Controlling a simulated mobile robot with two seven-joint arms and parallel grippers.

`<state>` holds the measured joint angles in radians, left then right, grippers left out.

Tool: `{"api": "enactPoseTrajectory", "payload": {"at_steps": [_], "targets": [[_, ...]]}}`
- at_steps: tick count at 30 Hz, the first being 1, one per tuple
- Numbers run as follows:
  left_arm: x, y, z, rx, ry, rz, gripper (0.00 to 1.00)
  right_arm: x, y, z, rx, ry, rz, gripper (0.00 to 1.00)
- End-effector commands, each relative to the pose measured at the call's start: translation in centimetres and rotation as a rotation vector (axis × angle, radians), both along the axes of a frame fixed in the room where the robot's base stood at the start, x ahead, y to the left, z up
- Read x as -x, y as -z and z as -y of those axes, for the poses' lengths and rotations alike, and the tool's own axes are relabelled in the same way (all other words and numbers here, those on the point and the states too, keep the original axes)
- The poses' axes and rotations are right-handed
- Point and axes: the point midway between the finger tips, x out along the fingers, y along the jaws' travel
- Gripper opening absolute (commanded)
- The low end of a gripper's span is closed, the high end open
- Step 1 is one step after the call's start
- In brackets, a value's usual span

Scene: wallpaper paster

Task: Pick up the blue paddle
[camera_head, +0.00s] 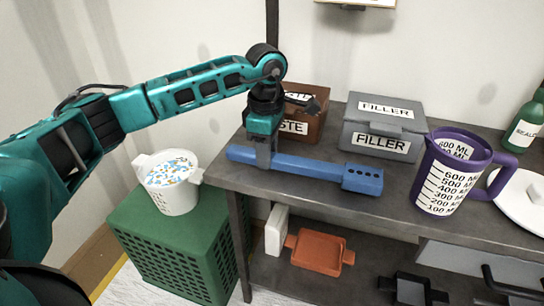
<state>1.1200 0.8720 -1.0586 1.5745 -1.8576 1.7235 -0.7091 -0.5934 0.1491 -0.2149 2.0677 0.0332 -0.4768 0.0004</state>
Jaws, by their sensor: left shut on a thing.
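The blue paddle (318,172) is a long bar with a blocky wider end at the right. It lies across, over the left part of the grey table (290,191). My left gripper (262,158) points down and is shut on the paddle left of its middle. Whether the paddle touches the tabletop or is a little above it I cannot tell. My right gripper is not in view.
Behind the paddle stand a brown box (314,100) and a grey filler box (384,127). A purple measuring jug (447,175) stands to the right, by a white plate (524,205). A white bucket (174,196) sits on a green crate (180,255). An orange tray (318,252) lies below.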

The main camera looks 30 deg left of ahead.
Motion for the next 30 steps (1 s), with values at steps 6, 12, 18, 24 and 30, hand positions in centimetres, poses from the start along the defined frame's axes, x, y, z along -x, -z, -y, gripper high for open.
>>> {"api": "enactPoseTrajectory", "payload": {"at_steps": [6, 12, 18, 24, 30], "targets": [[-0.1, -5.1, 0.0, 0.001, 0.001, 0.008, 0.05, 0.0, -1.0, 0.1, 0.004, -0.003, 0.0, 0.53], [-0.1, -11.2, 0.0, 0.002, 0.0, 0.007, 0.05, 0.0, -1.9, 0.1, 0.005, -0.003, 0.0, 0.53], [-0.1, -15.7, 0.0, 0.002, 0.0, 0.005, 0.05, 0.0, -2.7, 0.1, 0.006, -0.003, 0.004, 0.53], [0.0, -18.1, 0.0, 0.0, 0.0, 0.003, 0.05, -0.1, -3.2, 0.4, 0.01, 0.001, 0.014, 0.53], [0.0, -18.6, 0.0, 0.002, 0.0, 0.001, 0.05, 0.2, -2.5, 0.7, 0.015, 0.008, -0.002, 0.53]]}}
